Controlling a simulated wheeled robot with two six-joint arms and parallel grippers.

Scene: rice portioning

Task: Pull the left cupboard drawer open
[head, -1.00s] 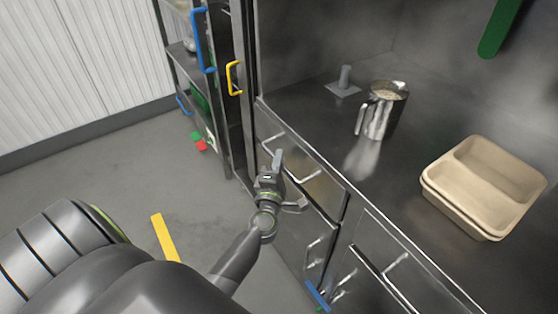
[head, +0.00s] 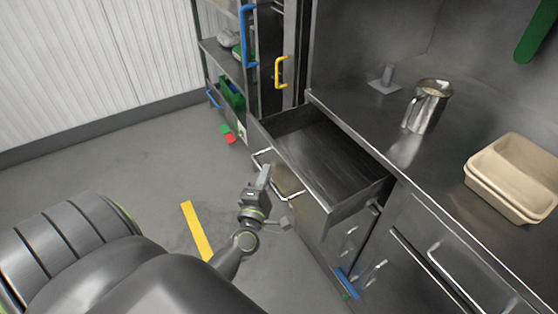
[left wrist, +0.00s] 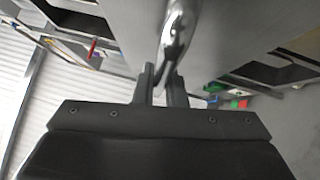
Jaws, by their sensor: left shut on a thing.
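The left cupboard drawer (head: 328,160) stands pulled out from under the steel counter, and its inside looks empty. Its bar handle (head: 283,192) runs along the drawer front. My left gripper (head: 265,174) is at this handle, shut on it. In the left wrist view the shiny handle bar (left wrist: 178,35) passes between the two fingers of my left gripper (left wrist: 161,84). My right gripper is in neither view.
On the counter (head: 397,150) stand a metal jug (head: 428,106) and beige stacked trays (head: 512,175). A shelf rack (head: 222,60) and a yellow handle (head: 280,72) are at the back. A yellow strip (head: 196,229) marks the open grey floor.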

